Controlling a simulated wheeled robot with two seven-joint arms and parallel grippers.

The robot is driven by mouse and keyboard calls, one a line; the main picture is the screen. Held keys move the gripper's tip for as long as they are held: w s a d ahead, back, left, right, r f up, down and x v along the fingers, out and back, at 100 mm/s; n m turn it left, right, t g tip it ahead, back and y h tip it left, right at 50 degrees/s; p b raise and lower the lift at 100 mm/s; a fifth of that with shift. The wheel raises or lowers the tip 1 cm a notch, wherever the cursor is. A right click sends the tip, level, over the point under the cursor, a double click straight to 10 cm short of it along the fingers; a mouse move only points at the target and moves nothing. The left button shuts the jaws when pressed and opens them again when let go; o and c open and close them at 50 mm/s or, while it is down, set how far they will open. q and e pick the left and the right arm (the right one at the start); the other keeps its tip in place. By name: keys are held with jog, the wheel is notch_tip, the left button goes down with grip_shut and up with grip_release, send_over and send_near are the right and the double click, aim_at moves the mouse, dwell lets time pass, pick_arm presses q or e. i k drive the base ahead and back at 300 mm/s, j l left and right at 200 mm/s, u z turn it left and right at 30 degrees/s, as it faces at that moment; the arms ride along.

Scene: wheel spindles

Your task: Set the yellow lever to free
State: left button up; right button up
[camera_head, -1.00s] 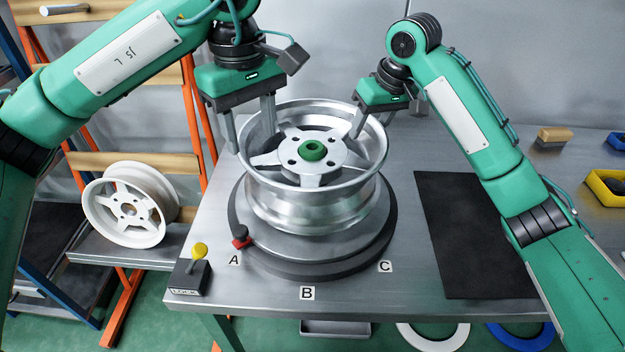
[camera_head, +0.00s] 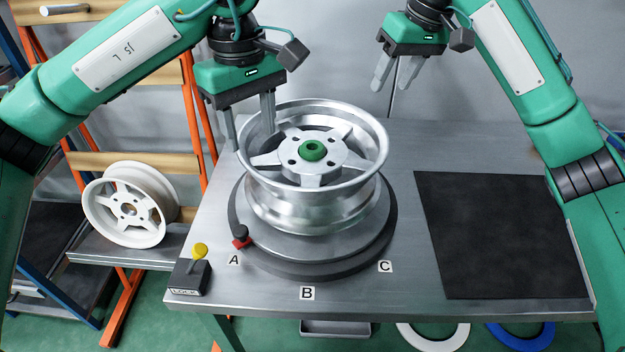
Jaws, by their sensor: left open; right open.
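The yellow lever (camera_head: 200,250) stands on a small dark box (camera_head: 189,277) at the table's front left corner. Its stem leans slightly to the right. A label reading LOCK shows on the box's front; no free label is readable. My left gripper (camera_head: 250,134) is open at the wheel's back left rim, one finger outside the rim and one inside, well above and behind the lever. Whether it touches the rim I cannot tell. My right gripper (camera_head: 393,85) is open and empty, raised behind and to the right of the wheel.
A silver wheel (camera_head: 315,205) with a green hub nut (camera_head: 312,150) lies on a round turntable (camera_head: 340,262) marked A, B and C. A red clamp (camera_head: 241,242) sits at its left edge. A black mat (camera_head: 480,235) is bare at right. A white wheel (camera_head: 130,208) stands on a left rack.

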aim_at(199, 250)
jog(key=k, duration=1)
